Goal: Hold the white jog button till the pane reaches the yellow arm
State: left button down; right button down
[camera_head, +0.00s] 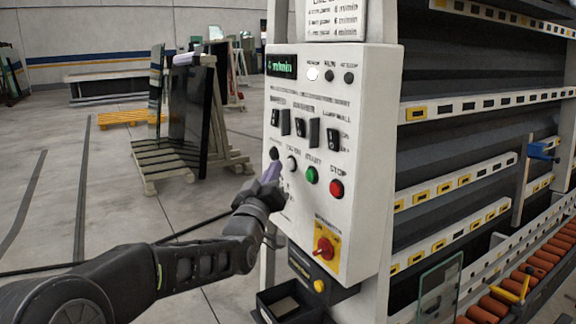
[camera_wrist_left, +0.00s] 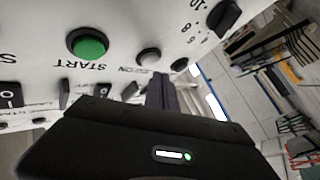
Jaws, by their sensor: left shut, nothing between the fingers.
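The white jog button (camera_head: 291,163) is on the control panel, left of the green START button (camera_head: 312,175). My left gripper (camera_head: 275,166) is shut and empty, its tips close to the panel just left of and below the white button. In the left wrist view the shut fingers (camera_wrist_left: 162,88) are next to the white button (camera_wrist_left: 149,57); I cannot tell whether they touch it. The glass pane (camera_head: 440,288) stands upright at the conveyor, lower right. The yellow arm (camera_head: 508,294) is over the rollers, right of the pane, with a gap between them. My right gripper is not in view.
The red STOP button (camera_head: 337,188) and a red rotary switch (camera_head: 324,248) on a yellow plate are on the same panel (camera_head: 365,150). A black knob (camera_head: 274,153) is close to my fingers. Orange rollers (camera_head: 535,262) line the conveyor. Racks with glass stand behind, left.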

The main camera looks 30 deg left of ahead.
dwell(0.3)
pick_arm(q)
jog(key=shift+w+d+b, duration=0.2)
jog(key=shift+w+b, duration=0.15)
jog(key=shift+b, duration=0.15)
jog(key=shift+w+d, duration=0.3)
jog(key=shift+w, duration=0.2)
dwell(2.2)
jog(key=shift+b, duration=0.3)
dwell(3.9)
jog(key=shift+s+a+b, duration=0.45)
jog(key=shift+s+b, duration=0.4)
